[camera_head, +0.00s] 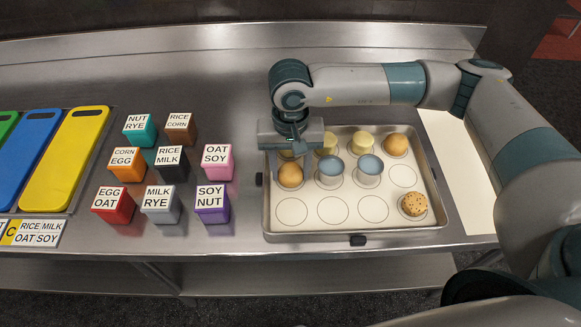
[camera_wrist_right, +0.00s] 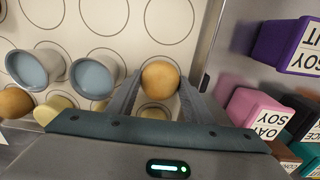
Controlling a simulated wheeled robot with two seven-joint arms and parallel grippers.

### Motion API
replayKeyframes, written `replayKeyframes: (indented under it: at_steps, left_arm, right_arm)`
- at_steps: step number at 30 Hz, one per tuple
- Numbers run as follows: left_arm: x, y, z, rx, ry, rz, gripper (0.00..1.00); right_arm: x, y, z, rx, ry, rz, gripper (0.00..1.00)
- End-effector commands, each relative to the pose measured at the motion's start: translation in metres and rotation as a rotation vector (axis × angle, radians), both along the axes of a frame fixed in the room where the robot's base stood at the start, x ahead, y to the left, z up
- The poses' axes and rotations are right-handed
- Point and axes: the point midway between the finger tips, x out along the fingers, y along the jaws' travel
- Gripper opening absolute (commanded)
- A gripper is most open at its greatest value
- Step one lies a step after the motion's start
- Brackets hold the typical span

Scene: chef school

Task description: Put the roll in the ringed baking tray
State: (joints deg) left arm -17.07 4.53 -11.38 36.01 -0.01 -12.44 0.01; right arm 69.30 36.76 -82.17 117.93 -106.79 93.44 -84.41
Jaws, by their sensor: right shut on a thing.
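The ringed baking tray (camera_head: 350,232) lies on the steel counter, with printed circles on its pale floor. My right gripper (camera_wrist_right: 160,90) is over its back left part, fingers pointing down, shut on a smooth orange-brown roll (camera_wrist_right: 160,74). In the head view this roll (camera_head: 291,176) shows in front of the gripper, left of two blue-topped cups, over the tray's left column. I cannot tell whether it touches the tray floor. A paler round piece (camera_wrist_right: 155,113) shows behind it, partly hidden by the gripper. My left gripper is not in view.
Two cups (camera_head: 330,174) (camera_head: 369,172) stand close right of the roll. Yellow pieces (camera_head: 362,141), another roll (camera_head: 396,145) and a seeded roll (camera_head: 414,204) occupy other circles. Several front circles are empty. Lettered cubes (camera_head: 212,203) and coloured boards (camera_head: 70,160) are left of the tray.

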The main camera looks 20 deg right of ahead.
Motion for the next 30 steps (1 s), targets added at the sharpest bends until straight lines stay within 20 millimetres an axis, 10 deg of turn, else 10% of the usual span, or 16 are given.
replayKeyframes:
  at_steps: [6, 7, 9, 30]
  left_arm:
    - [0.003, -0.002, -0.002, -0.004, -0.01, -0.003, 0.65]
    - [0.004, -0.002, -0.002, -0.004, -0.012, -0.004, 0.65]
    - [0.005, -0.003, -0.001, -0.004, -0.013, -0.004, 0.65]
    - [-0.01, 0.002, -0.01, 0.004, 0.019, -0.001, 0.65]
  right_arm:
    - [0.0, 0.0, -0.002, 0.0, 0.0, 0.0, 0.24]
    - [0.0, 0.0, -0.001, 0.0, 0.0, 0.0, 0.51]
    - [0.0, 0.0, -0.001, 0.0, 0.0, 0.0, 0.65]
    - [0.001, 0.0, 0.02, 0.002, -0.005, 0.001, 0.65]
